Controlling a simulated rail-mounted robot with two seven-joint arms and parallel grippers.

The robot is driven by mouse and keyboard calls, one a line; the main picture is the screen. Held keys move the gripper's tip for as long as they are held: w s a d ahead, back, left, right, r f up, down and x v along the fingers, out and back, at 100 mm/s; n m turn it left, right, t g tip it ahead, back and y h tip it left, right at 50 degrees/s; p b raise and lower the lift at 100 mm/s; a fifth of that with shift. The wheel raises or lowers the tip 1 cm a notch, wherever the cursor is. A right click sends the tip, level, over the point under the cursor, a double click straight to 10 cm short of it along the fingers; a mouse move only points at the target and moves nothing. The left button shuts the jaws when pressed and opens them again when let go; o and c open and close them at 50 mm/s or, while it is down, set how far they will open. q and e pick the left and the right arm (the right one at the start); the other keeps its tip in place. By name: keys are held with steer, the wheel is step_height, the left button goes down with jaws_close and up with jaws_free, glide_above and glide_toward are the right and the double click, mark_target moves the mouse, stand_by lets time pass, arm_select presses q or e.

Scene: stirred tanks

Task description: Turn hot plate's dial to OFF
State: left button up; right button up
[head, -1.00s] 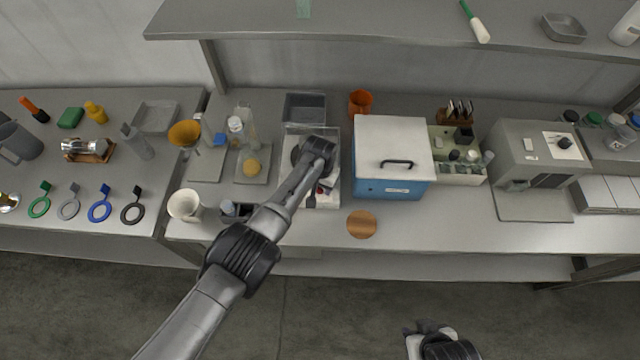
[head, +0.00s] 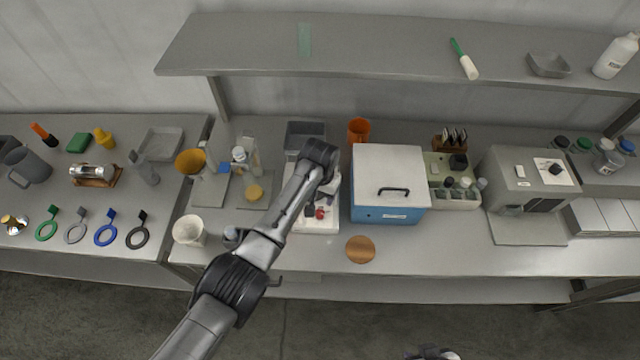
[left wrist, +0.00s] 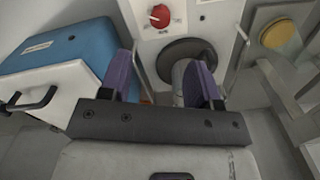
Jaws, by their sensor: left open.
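The hot plate (head: 322,224) is a white unit left of the blue box, partly hidden by my left arm in the head view. Its red dial (head: 320,212) is on the near part. I cannot read the dial's setting.
The blue box with a white lid (head: 388,208) stands close to the right of the hot plate. A brown disc (head: 360,250) lies at the front. A shelf (head: 380,50) overhangs the back.

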arm_select(q)
steer(key=shift+r, duration=1.55)
